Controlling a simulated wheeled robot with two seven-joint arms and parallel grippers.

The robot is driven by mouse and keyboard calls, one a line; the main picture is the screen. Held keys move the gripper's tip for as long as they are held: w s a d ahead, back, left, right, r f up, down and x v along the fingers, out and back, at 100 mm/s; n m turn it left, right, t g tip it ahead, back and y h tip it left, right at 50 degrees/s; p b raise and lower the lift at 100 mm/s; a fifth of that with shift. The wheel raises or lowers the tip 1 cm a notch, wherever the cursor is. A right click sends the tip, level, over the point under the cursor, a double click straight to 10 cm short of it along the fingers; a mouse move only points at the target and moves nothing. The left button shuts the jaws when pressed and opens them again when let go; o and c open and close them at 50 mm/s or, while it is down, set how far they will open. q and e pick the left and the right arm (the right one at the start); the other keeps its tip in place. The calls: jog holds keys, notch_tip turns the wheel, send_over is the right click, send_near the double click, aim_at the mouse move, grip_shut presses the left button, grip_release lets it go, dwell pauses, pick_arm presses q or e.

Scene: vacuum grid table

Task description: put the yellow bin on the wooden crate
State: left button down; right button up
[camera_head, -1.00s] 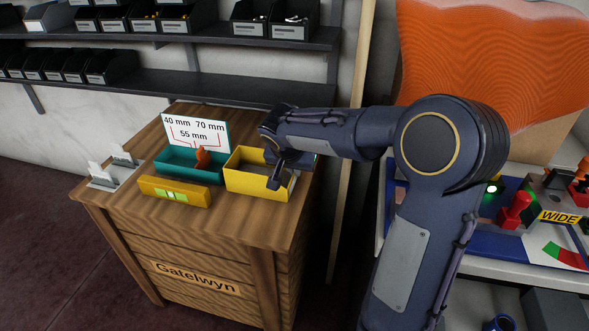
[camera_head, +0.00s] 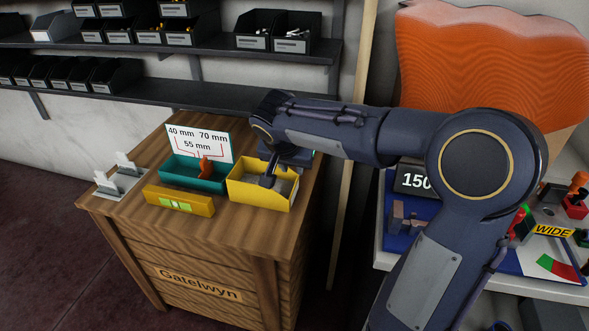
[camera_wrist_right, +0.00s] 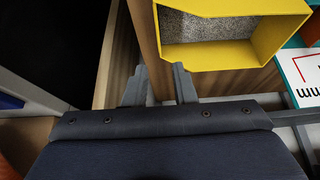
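The yellow bin (camera_head: 262,197), with a grey floor inside, stands upright on top of the wooden crate (camera_head: 225,228), near its right side. It also shows at the upper right of the right wrist view (camera_wrist_right: 272,32). My right gripper (camera_head: 269,179) is at the bin, and one finger shows in front of its inside in the head view. In the right wrist view the gripper (camera_wrist_right: 158,76) has its two fingers apart with nothing held between them, close to the bin's near corner. Whether a finger touches the bin I cannot tell. My left gripper is not in view.
A teal bin (camera_head: 183,178) with an orange piece, a yellow block (camera_head: 180,201) and a grey plate (camera_head: 118,183) share the crate top. A white sign (camera_head: 198,142) stands behind. Shelves with dark bins run along the wall. A cluttered table (camera_head: 535,290) is at right.

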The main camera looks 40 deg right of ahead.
jog(key=s+a+f+n+t+y, duration=0.1)
jog(key=s+a+n+y, duration=0.3)
jog(key=s, duration=0.7)
jog(key=s+a+f+n+t+y, duration=0.1)
jog(key=s+a+n+y, duration=0.3)
jog(key=s+a, duration=0.5)
jog(key=s+f, duration=0.1)
jog(key=s, duration=0.2)
jog(key=shift+s+f+p, duration=0.15)
jog(key=shift+f+p, duration=0.15)
notch_tip(320, 180, up, 28)
jog(key=p, duration=2.8)
jog(key=shift+r, duration=0.25)
